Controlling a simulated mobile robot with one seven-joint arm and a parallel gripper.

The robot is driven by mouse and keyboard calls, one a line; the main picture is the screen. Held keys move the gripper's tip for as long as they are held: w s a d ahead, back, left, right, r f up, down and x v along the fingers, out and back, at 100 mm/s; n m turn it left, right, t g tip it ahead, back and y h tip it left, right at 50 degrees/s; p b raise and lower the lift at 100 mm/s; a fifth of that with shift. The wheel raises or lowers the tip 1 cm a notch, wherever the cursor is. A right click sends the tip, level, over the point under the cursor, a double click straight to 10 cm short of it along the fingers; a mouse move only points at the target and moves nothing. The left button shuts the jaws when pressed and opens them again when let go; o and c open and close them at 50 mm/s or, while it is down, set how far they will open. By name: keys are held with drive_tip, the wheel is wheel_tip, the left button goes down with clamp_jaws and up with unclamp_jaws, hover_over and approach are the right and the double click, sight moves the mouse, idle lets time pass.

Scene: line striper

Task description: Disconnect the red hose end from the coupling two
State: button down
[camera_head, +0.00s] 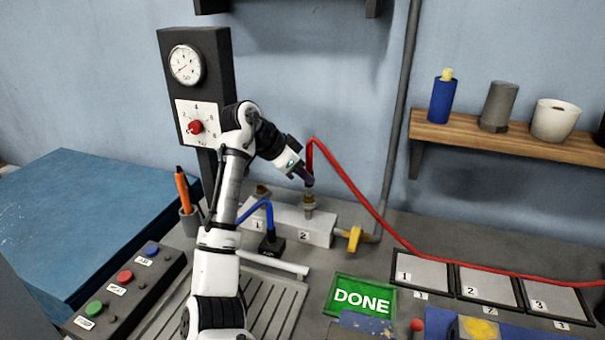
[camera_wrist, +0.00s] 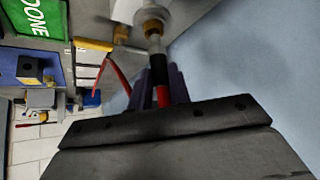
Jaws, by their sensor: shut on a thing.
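The red hose (camera_head: 365,200) runs from my gripper down to the right along the bench. My gripper (camera_head: 308,180) is shut on the red hose end, just above coupling two (camera_head: 309,203). In the wrist view, the dark fingers of my gripper (camera_wrist: 163,88) flank the hose end, a black sleeve with a red part (camera_wrist: 162,96). Its tip lines up with the brass and silver coupling two (camera_wrist: 153,28). I cannot tell whether it is seated or slightly apart. Coupling two stands upright on the white manifold block (camera_head: 318,228), by label 2.
A blue hose (camera_head: 268,212) stands beside the block near label 1. A yellow valve handle (camera_head: 354,238) is right of the block. A green DONE sign (camera_head: 360,298) and numbered panels (camera_head: 423,270) lie in front. A grey conduit (camera_head: 402,110) and a shelf (camera_head: 510,142) are on the wall.

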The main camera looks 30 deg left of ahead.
wheel_tip(320, 180, up, 3)
drive_tip(key=shift+f+p, duration=0.15)
drive_tip(key=shift+p, duration=0.8)
